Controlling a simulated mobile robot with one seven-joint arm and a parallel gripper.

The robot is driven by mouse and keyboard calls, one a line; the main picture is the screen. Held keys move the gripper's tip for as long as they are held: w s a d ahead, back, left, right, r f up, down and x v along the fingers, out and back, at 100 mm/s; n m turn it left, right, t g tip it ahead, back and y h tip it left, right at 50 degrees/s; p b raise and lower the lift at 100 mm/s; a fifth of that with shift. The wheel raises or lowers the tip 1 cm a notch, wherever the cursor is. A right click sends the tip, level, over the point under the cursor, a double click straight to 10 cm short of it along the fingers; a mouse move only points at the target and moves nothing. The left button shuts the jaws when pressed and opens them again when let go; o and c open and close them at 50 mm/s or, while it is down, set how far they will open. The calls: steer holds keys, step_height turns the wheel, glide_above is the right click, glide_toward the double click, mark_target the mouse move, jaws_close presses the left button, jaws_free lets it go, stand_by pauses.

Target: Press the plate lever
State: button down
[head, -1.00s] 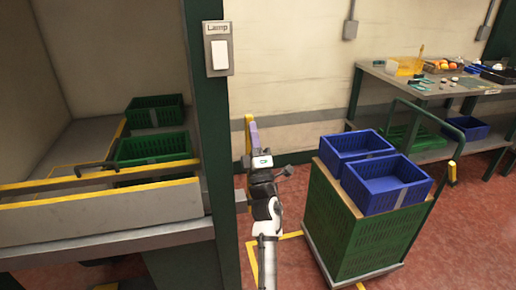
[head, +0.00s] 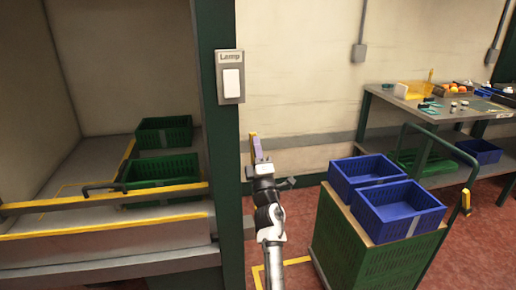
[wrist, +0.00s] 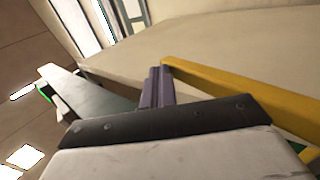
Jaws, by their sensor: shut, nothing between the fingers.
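The plate (head: 229,58) labelled "Lamp" is fixed to the dark green post in the head view. Its white rocker lever (head: 232,80) faces me and is uncovered. My gripper (head: 256,148) is in front of the wall, below and to the right of the plate, clear of it in the picture. Its purple fingers (wrist: 157,88) are together and empty in the wrist view. I cannot make out the lever in the wrist view.
The green post (head: 219,140) stands left of my arm. A bench with green crates (head: 164,131) is at left. A cart with blue crates (head: 402,207) is at right. A yellow bar (wrist: 230,92) shows beside the fingers. A worktable (head: 440,112) stands behind.

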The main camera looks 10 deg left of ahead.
steer(key=shift+w+r, duration=0.2)
steer(key=shift+w, duration=0.05)
stand_by(0.5)
steer(key=shift+s+a, duration=0.1)
